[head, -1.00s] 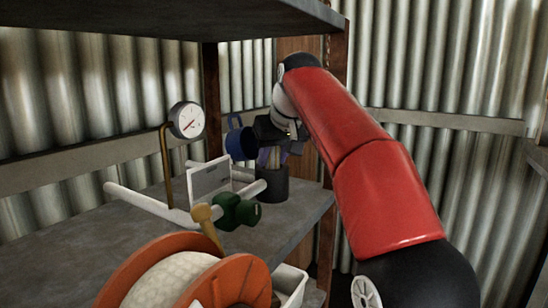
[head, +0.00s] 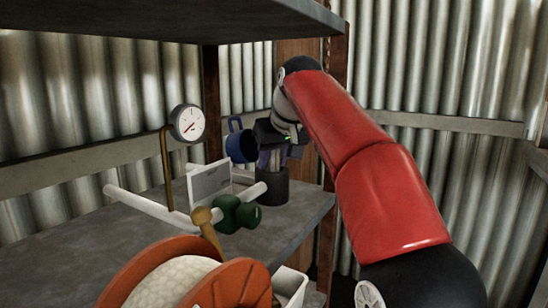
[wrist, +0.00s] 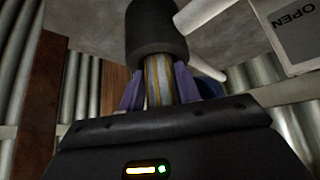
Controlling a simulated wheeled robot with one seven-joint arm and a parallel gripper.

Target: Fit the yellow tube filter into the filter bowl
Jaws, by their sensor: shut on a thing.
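The filter bowl (head: 272,188) is a dark grey cylinder standing upright near the shelf's right edge. It also shows at the top of the wrist view (wrist: 155,32). My gripper (head: 272,160) is above the bowl, pointing down. Its purple fingers are shut on the tube filter (wrist: 158,82), which shows yellowish and grey lengthwise stripes between them. The filter lines up with the bowl's mouth, and its far end is hidden by the bowl's wall. I cannot tell how deep it sits. In the head view the fingers partly hide the filter.
A white pipe with a green valve (head: 238,213), an OPEN sign (head: 209,182) and a gauge (head: 188,123) stand to the left. An orange reel (head: 190,275) is in front. An upper shelf (head: 170,20) hangs overhead.

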